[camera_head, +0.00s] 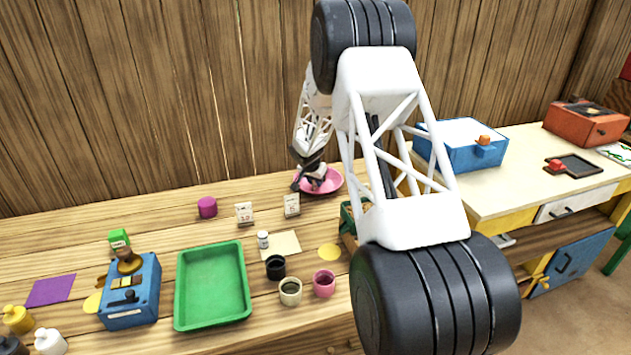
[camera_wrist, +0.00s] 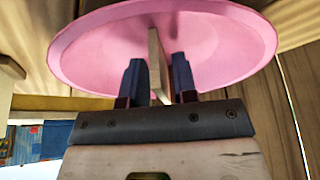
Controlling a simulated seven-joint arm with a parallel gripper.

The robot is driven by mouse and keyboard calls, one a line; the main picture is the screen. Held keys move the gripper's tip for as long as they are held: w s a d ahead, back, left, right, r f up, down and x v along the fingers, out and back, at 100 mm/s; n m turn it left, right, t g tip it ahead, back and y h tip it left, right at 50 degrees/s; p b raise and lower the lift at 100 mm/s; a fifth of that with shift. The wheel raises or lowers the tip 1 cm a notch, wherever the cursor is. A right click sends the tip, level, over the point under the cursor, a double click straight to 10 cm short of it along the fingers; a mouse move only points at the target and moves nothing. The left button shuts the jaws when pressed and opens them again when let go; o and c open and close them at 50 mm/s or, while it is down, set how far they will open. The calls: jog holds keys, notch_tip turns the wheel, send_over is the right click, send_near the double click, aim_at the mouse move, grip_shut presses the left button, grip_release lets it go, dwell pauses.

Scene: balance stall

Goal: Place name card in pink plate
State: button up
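The pink plate (camera_head: 333,184) stands at the back of the wooden table; in the wrist view the pink plate (camera_wrist: 90,50) fills the upper part. My gripper (camera_head: 312,172) is at the plate. In the wrist view my gripper (camera_wrist: 158,75) has its two dark fingers apart. A thin beige card (camera_wrist: 157,62), seen nearly edge-on and apparently the name card, stands between them against the plate. Narrow gaps seem to show between card and fingers. In the head view the gripper mostly hides the card, and its contact with the plate is hard to tell.
Two small white cards (camera_head: 244,213) (camera_head: 292,205) stand in front of the plate. A magenta pot (camera_head: 207,207), a green tray (camera_head: 181,290), and several small cups lie farther left and forward. A green crate (camera_head: 347,222) is beside my arm. A wooden wall rises behind.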

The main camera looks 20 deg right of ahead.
jog(key=shift+o, duration=0.8)
jog(key=shift+r, duration=0.1)
jog(key=shift+r, duration=3.4)
